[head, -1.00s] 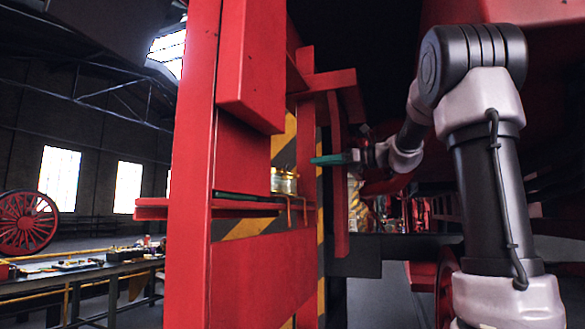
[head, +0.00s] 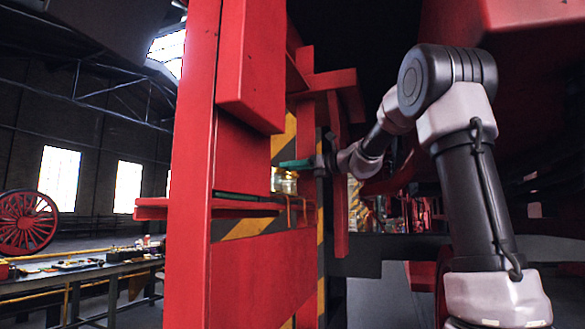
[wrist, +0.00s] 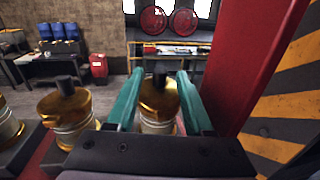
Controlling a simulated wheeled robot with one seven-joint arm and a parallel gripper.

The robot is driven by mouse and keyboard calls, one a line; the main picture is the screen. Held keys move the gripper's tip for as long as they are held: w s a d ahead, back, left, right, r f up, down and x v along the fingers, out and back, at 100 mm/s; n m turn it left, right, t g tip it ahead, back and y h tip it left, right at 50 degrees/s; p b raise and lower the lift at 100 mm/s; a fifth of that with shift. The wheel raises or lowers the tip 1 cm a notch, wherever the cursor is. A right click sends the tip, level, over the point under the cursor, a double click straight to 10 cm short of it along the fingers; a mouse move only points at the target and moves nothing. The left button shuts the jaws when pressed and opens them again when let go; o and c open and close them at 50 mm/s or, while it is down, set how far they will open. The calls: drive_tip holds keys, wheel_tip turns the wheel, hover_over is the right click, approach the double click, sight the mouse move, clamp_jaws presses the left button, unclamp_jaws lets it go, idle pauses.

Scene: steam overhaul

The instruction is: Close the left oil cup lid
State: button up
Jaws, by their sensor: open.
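A brass oil cup (wrist: 157,106) with a domed golden top and a dark knob shows between my fingers in the wrist view. A second brass cup (wrist: 68,112) stands to its left, and a third is cut off by the left edge. I cannot tell which is the left cup, or how its lid stands. In the head view, brass cups (head: 286,184) sit on a ledge in the red frame. My gripper (wrist: 160,74) has teal fingers, open, one on each side of the nearest cup's top. In the head view my gripper (head: 285,164) is just above the cups.
A red upright (wrist: 260,60) rises close to the right of my gripper in the wrist view, with a striped panel (wrist: 291,100) beyond. In the head view, a red post (head: 190,180) stands left of the cups. A workbench (head: 85,275) is far left.

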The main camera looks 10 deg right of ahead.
clamp_jaws()
drive_tip(key=shift+w+a+f+n+g+h, duration=0.1)
drive_tip(key=shift+a+f+n+g+h, duration=0.1)
drive_tip(key=shift+g+h, duration=0.35)
drive_tip(key=shift+w+a+f+n+g+h, duration=0.1)
drive_tip(key=shift+a+g+h, duration=0.05)
drive_tip(key=shift+g+h, duration=0.4)
unclamp_jaws()
